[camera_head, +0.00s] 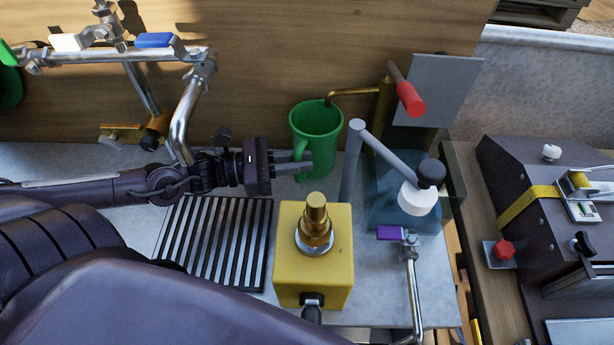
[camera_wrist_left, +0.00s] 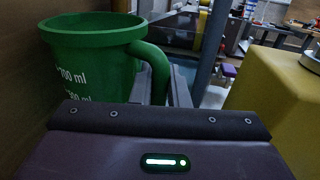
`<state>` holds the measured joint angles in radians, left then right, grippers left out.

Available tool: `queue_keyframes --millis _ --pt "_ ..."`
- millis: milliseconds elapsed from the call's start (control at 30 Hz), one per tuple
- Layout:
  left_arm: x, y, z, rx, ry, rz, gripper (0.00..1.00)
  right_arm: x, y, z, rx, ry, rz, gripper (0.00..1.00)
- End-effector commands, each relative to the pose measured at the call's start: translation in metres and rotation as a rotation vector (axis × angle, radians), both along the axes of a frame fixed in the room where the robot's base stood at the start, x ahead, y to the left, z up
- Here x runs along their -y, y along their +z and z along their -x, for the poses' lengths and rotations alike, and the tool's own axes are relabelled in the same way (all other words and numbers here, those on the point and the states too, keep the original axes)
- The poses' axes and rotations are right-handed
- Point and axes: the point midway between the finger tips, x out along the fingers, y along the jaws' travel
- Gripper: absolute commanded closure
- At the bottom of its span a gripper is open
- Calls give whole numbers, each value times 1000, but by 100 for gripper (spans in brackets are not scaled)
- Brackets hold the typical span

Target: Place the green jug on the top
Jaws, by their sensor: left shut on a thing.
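The green jug (camera_head: 318,130) is upright near the wooden back wall, with its rim right by the end of a brass spout (camera_head: 352,91). Its handle faces my left gripper (camera_head: 296,164), which reaches in from the left and is shut on that handle. In the left wrist view the jug (camera_wrist_left: 95,55) shows white volume marks, and its handle (camera_wrist_left: 155,70) runs down between the fingers (camera_wrist_left: 162,88). The jug's base is hidden there, and I cannot tell whether it touches the counter. My right gripper is not in view.
A yellow block (camera_head: 313,268) with a brass fitting stands in front of the jug. A slotted drain grate (camera_head: 215,243) lies left of it. A grey post with a lever arm (camera_head: 390,152) stands close right of the jug. A red-handled lever (camera_head: 408,95) is above right.

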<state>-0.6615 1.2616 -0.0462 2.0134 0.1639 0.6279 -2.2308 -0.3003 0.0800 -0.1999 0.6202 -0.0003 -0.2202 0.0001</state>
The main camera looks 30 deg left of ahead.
Motion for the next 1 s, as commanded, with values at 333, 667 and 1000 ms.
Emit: queue_keyframes --millis 333,667,1000 --pt "16 -6 -12 0 0 2 100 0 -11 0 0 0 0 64" --pt "16 -34 -11 2 -3 1 100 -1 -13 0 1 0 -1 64" --pt "16 -37 -11 0 -2 0 76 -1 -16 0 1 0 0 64"
